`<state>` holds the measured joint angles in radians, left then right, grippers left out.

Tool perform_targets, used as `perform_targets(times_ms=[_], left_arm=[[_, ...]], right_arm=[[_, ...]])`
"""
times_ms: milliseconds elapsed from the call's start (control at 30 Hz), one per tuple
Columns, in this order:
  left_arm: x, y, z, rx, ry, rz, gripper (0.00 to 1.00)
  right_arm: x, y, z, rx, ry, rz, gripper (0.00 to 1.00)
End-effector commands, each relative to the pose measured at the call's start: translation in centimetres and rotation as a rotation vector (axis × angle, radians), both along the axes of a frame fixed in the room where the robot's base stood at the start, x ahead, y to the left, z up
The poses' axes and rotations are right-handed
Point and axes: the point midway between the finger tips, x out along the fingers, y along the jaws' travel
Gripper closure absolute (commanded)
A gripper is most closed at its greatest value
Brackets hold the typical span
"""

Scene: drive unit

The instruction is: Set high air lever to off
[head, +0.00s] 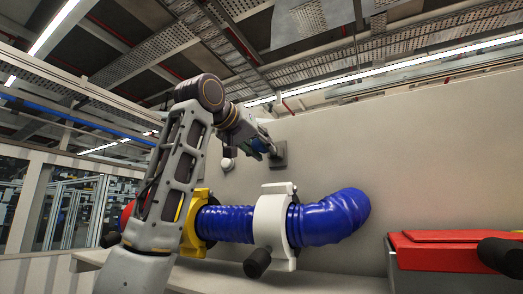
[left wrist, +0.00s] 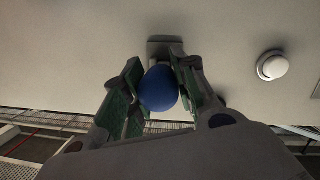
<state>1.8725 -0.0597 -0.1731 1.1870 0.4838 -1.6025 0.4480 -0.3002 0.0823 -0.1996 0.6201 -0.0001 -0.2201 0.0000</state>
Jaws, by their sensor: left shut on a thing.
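A lever with a rounded blue knob (left wrist: 159,88) stands out from a grey square mount (head: 278,155) on the beige wall panel. In the left wrist view the knob sits between the two green-padded fingers of my left gripper (left wrist: 155,95), and the mount (left wrist: 165,43) shows behind it. My left gripper also shows in the head view (head: 265,147), at the lever in front of the wall. It is shut on the blue knob. The lever's shaft is mostly hidden by the knob and fingers. My right gripper is not in view.
A round white button (head: 228,164) is on the wall left of the lever. Below runs a thick blue hose (head: 328,218) with a white clamp (head: 272,222) and a yellow clamp (head: 196,222). A red box (head: 440,250) stands at the lower right. The wall right of the lever is bare.

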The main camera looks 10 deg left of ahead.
Motion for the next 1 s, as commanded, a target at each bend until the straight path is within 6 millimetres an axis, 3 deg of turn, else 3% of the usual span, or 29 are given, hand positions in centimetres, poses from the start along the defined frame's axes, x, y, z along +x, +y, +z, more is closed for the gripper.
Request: perform_targets(times_ms=[800, 833, 1000], left_arm=[[-0.06, 0.04, 0.68, 0.02, 0.047, -0.001, 1.0], [-0.06, 0.04, 0.68, 0.02, 0.047, -0.001, 0.68], [-0.04, 0.03, 0.63, 0.02, 0.049, 0.0, 0.5]], right_arm=[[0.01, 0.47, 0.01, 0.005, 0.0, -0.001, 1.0], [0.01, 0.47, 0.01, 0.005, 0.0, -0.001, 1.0], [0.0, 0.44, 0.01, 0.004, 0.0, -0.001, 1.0]])
